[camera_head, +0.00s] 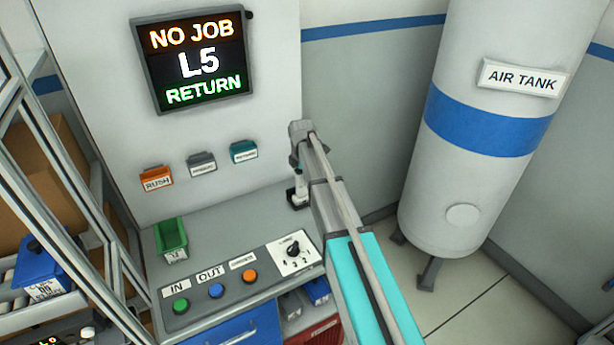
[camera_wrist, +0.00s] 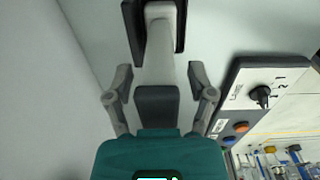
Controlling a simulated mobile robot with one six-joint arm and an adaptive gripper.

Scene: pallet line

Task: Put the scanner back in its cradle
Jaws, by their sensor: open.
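The scanner (camera_wrist: 160,60) has a pale handle and a dark grey part, and in the wrist view it lies between my fingers. Its far end sits inside a black U-shaped holder, which looks like the cradle (camera_wrist: 181,25). My gripper (camera_wrist: 159,76) is open, with one finger on each side of the scanner and gaps showing. In the head view, the pale scanner body (camera_head: 300,181) and dark base (camera_head: 292,198) show at the back right of the console, beside my arm. My arm hides much of that area.
The grey console (camera_head: 215,229) carries a green bin (camera_head: 171,239), several coloured buttons and a rotary selector (camera_head: 293,249). A wall display (camera_head: 193,60) reads "NO JOB L5 RETURN". A large air tank (camera_head: 480,120) stands to the right. A rack with boxes stands left.

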